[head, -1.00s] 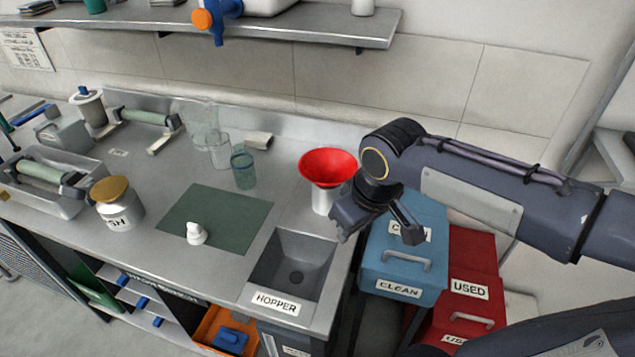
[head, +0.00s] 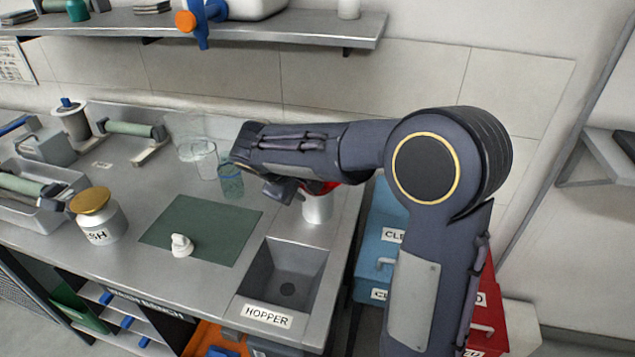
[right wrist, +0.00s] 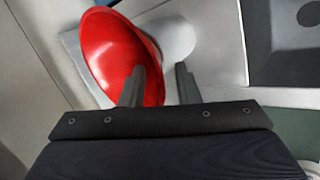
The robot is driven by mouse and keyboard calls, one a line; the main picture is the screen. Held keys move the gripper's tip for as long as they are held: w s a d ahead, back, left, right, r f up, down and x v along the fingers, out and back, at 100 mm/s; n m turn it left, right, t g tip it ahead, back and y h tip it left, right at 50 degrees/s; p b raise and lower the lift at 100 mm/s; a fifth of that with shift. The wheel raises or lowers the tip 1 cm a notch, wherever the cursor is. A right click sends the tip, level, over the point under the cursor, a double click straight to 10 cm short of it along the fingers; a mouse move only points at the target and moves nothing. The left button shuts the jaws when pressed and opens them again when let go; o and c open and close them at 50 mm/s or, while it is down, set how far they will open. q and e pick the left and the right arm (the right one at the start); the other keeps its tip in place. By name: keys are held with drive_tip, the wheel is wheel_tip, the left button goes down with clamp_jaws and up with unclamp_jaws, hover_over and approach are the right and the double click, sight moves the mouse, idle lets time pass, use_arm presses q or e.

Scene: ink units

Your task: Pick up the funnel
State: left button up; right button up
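The red funnel (head: 318,187) rests on a pale metal cylinder (head: 318,208) at the right end of the bench. In the head view my right arm hides most of it. In the right wrist view the funnel (right wrist: 112,55) shows its wide red mouth, with the pale cylinder (right wrist: 175,40) beyond it. My right gripper (right wrist: 160,72) is open. One finger overlaps the inside of the funnel and the other is just outside its edge, with part of the red wall between them in the picture. Contact cannot be told. My left gripper is out of view.
The hopper basin (head: 283,275) is sunk in the bench in front. Clear glassware (head: 205,160) stands left of my gripper. A green mat (head: 215,222) holds a small white object (head: 181,245). Blue (head: 375,225) and red bins (head: 490,325) stand right of the bench.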

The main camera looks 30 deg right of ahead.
drive_tip(key=shift+w+d+f, duration=0.15)
drive_tip(key=shift+d+f, duration=0.2)
drive_tip(key=shift+f, duration=0.15)
clamp_jaws()
